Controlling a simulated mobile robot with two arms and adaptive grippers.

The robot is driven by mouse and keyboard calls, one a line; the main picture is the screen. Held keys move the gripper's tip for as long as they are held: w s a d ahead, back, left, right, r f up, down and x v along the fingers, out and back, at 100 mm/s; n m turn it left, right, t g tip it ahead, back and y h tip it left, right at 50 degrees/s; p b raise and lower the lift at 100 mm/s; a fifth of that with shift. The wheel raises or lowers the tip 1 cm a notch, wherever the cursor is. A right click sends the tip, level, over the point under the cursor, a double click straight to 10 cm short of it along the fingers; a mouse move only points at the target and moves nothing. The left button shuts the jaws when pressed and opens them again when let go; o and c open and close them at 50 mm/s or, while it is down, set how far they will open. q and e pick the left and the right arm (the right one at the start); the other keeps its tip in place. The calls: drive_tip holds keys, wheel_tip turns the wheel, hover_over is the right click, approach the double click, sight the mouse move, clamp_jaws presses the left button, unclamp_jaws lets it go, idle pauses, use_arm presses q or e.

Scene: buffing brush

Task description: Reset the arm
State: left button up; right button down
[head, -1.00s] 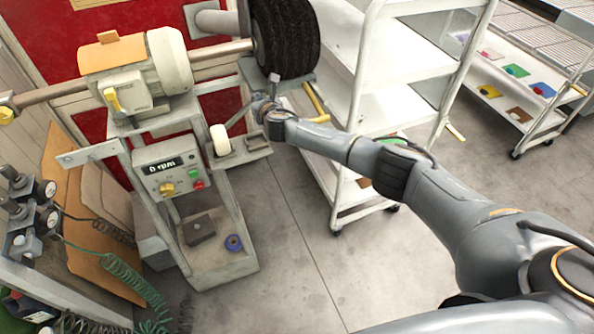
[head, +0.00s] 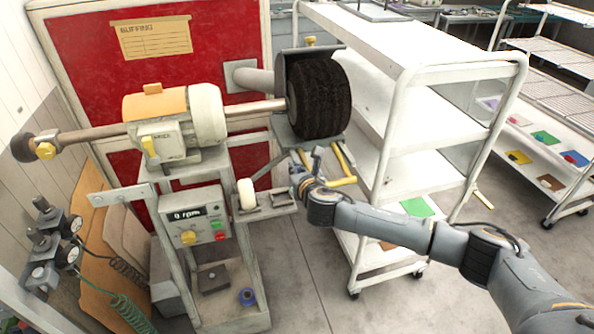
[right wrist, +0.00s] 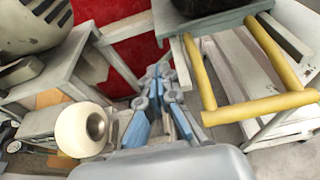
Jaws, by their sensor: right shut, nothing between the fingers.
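My right arm reaches in from the lower right in the head view. Its gripper (head: 306,162) is beside the buffing machine's small shelf, below the black buffing brush (head: 320,97). In the right wrist view my right gripper (right wrist: 157,72) points away from the camera, its fingertips together and nothing between them. The white roller (head: 246,193) on the shelf is left of it; this roller also shows in the right wrist view (right wrist: 82,130). A yellow bar frame (right wrist: 252,108) is close on its right. My left gripper is not in view.
The control box (head: 196,220) reads 0 rpm. A white shelf cart (head: 425,75) stands close on the right. Floor shows between machine and cart.

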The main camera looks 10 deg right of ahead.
drive_tip(key=s+a+f+m+g, duration=0.2)
drive_tip(key=s+a+f+m, duration=0.15)
drive_tip(key=s+m, duration=0.45)
drive_tip(key=s+a+f+m+g, duration=0.2)
drive_tip(key=s+a+f+m, duration=0.15)
drive_tip(key=s+m, duration=0.45)
drive_tip(key=s+d+f+m+g, duration=0.2)
drive_tip(key=s+d+m, duration=0.3)
drive_tip(key=s, duration=0.5)
drive_tip(key=s+d+f+m+g, duration=0.2)
drive_tip(key=s+m+g, duration=0.1)
drive_tip(key=s+m, duration=0.5)
drive_tip(key=s+d+f+m+g, duration=0.15)
drive_tip(key=s+d+m, duration=0.3)
drive_tip(key=s, duration=0.65)
wheel_tip(320, 180, down, 27)
drive_tip(key=g+b, duration=0.2)
drive_tip(key=s+d+f+g+b, duration=0.1)
drive_tip(key=s+d+f+b, duration=0.1)
drive_tip(key=s+f, duration=1.5)
wheel_tip(320, 180, down, 3)
drive_tip(key=shift+s+d+r+h, duration=0.2)
drive_tip(key=shift+s+d+h, duration=0.05)
drive_tip(key=shift+s+h, duration=0.05)
